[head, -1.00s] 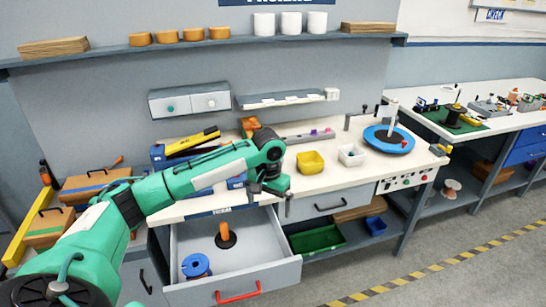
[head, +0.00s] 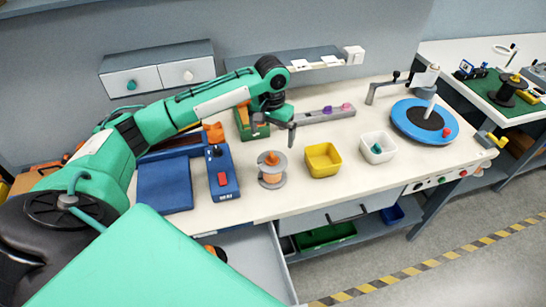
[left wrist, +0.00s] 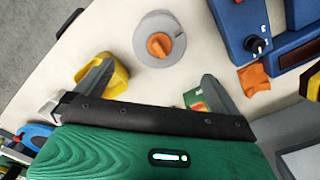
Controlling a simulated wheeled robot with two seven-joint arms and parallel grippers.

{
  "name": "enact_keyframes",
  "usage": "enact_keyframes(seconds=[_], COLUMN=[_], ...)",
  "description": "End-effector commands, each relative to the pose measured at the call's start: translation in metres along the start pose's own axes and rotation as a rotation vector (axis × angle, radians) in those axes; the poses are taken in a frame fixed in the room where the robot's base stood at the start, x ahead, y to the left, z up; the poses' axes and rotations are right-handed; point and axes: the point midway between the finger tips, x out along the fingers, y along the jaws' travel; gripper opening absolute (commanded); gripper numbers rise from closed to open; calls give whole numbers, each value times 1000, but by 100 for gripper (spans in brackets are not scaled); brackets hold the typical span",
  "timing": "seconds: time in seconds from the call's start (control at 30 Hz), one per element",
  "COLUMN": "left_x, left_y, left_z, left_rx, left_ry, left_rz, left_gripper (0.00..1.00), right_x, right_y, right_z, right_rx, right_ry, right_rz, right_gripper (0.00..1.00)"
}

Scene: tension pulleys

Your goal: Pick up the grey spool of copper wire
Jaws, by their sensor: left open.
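The grey spool of copper wire (head: 272,181) stands upright on the white bench, with an orange knob on top, between a blue device and a yellow bin. In the left wrist view the spool (left wrist: 147,51) is seen from above, beyond the fingers and clear of them. My left gripper (head: 274,127) is open and empty above the bench, just behind the spool in the head view. Its spread fingers (left wrist: 152,88) show in the left wrist view with nothing between them. My right gripper is in neither view.
A blue device (head: 222,171) stands left of the spool; a yellow bin (head: 323,160) and a white bin (head: 377,148) stand to its right. A green-and-red box (head: 250,124) is near the gripper. A blue turntable (head: 405,121) is farther right. A drawer (head: 250,262) is open below.

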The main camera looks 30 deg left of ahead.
Motion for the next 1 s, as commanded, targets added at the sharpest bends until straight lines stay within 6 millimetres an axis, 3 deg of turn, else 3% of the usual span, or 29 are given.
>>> enact_keyframes(seconds=[0.2, 0.4, 0.67, 0.8, 1.0], left_x=[37, 71, 90, 110, 133], left_y=[0, 0, 0, 0, 0], left_z=[1, 0, 0, -1, -1], left_rx=[0, -1, 0, -1, 0], left_ry=[-5, -3, -3, -4, -2], left_rz=[0, 0, -1, -1, -1], left_gripper=[100, 100, 100, 100, 100], right_x=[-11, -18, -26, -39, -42], right_y=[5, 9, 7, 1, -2], right_z=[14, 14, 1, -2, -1], right_rx=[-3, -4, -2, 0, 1], right_ry=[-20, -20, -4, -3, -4], right_rz=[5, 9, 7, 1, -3], right_gripper=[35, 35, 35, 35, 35])
